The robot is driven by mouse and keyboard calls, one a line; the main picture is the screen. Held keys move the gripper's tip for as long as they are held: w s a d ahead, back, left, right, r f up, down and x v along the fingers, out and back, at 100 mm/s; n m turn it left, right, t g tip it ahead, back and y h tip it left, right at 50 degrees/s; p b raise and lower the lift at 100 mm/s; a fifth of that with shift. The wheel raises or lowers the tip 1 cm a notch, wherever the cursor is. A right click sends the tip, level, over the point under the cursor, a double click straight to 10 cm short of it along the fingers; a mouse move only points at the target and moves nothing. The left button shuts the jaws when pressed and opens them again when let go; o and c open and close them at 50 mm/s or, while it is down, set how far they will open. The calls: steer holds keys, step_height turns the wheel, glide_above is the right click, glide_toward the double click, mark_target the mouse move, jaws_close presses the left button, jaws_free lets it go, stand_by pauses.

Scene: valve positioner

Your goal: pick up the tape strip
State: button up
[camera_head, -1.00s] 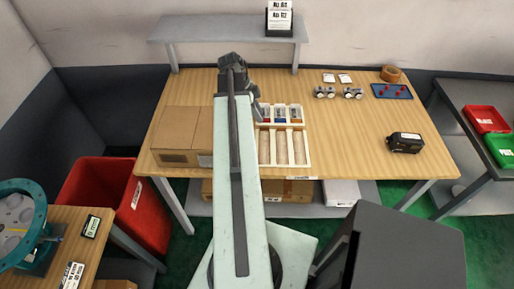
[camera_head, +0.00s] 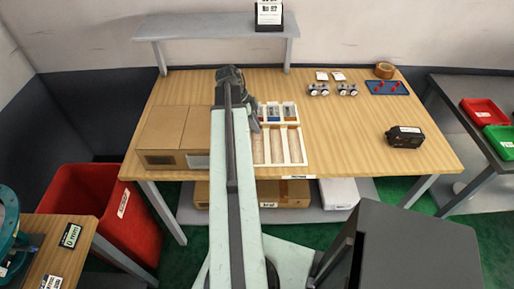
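I cannot make out a tape strip for certain in this view. A brown tape roll (camera_head: 384,71) stands at the back right of the wooden table (camera_head: 345,140). My arm reaches over the table, and a dark part at its far end, seemingly my gripper (camera_head: 255,118), hangs by the left side of the white compartment tray (camera_head: 304,150). The arm hides most of the gripper and part of the tray, so its fingers cannot be read.
A cardboard box (camera_head: 172,137) is left of my arm. A black device (camera_head: 404,137) and a blue board (camera_head: 387,88) with red parts are to the right. A red bin (camera_head: 85,205) and a teal wheel (camera_head: 8,235) are at left. The table's centre right is clear.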

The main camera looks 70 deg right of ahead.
jaws_close()
steer(key=shift+r, duration=0.1)
step_height(320, 180, up, 10)
steer(key=p, duration=1)
steer(key=shift+s, duration=0.1)
